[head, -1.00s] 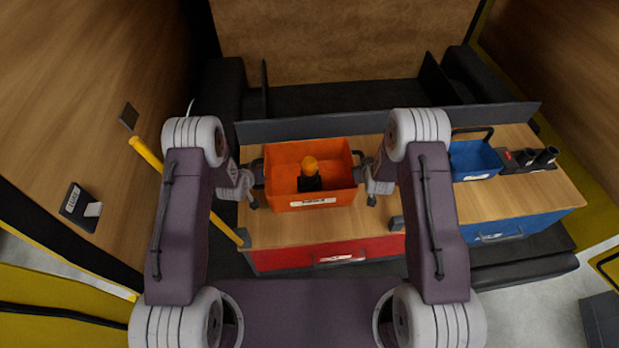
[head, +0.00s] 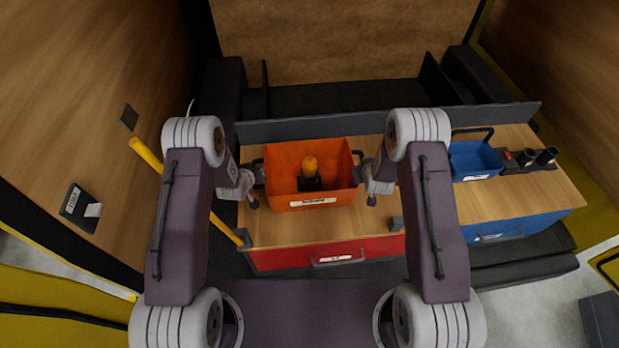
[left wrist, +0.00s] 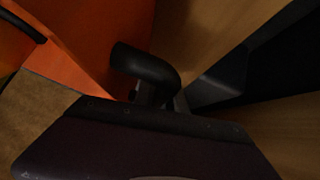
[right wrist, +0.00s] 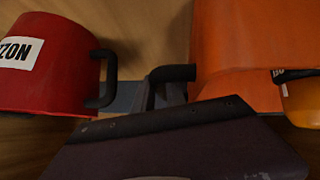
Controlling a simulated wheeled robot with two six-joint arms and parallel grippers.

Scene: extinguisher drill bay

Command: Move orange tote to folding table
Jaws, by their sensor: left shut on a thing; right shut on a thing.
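The orange tote (head: 280,195) is an open box with a white label on its front wall. It is at the wooden counter; I cannot tell if its base touches the top. A black-based item with an orange dome (head: 310,165) is inside it. My left gripper (head: 257,177) is shut on the tote's left black handle (left wrist: 145,68). My right gripper (head: 363,174) is shut on its right black handle (right wrist: 172,73). The tote's orange wall also shows in the right wrist view (right wrist: 235,50). I cannot pick out a folding table for certain.
The wooden counter (head: 300,232) has a red front and a blue front. A blue tote (head: 474,160) and a dark rack with black cups (head: 530,160) stand at its right. A red, labelled, handled container (right wrist: 45,70) is beside my right gripper. A yellow post (head: 145,153) stands at left.

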